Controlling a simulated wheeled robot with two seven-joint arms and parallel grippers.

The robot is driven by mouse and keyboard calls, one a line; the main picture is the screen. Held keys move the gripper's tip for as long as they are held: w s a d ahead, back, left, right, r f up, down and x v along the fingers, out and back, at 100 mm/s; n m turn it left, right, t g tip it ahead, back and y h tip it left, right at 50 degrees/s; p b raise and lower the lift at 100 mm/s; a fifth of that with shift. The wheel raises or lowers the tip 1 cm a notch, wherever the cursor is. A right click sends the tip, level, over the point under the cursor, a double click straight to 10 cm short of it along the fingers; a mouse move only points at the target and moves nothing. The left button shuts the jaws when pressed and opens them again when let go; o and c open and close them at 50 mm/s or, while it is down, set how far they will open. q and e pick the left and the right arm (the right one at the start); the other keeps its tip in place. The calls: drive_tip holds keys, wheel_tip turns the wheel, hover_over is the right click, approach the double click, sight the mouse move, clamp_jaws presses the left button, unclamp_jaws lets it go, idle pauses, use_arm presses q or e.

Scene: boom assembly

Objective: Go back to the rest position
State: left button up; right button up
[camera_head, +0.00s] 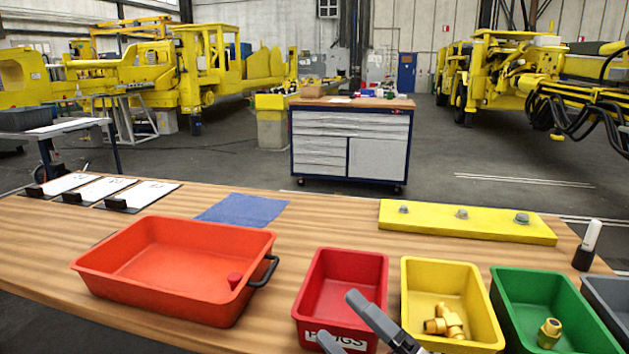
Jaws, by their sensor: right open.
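My right gripper (340,318) comes in at the bottom edge of the head view. Its two grey fingers are spread apart with nothing seen between them. The fingers show in front of the red bin (345,262) and its white label, near the yellow bin (450,268). I cannot tell the gripper's exact height over the bins. The rest of the right arm is mostly out of the picture. My left gripper is not in view.
An orange tray (112,246) holds a small red part (234,281). The yellow bin holds brass fittings (445,322); the green bin (507,285) holds one (549,333). A yellow plate with bolts (465,226) and a blue cloth (242,209) lie behind.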

drive_tip(key=s+d+f+m+t+h, duration=0.1)
drive_tip(key=d+f+m+h, duration=0.2)
drive_tip(key=f+m+h, duration=0.3)
drive_tip(key=s+d+f+m+h, duration=0.1)
drive_tip(key=d+f+m+h, duration=0.2)
drive_tip(key=f+m, duration=0.45)
drive_tip(key=s+d+f+m+g+h, duration=0.2)
drive_tip(key=s+f+m+g, duration=0.1)
drive_tip(key=s+f+m, duration=0.2)
drive_tip(key=s+d+f+m+g+h, duration=0.2)
drive_tip(key=s+f+m, duration=0.4)
drive_tip(key=f, duration=0.4)
drive_tip(key=shift+s+d+g+h, duration=0.35)
drive_tip(key=shift+s+g+h, duration=0.05)
drive_tip(key=shift+g, duration=0.3)
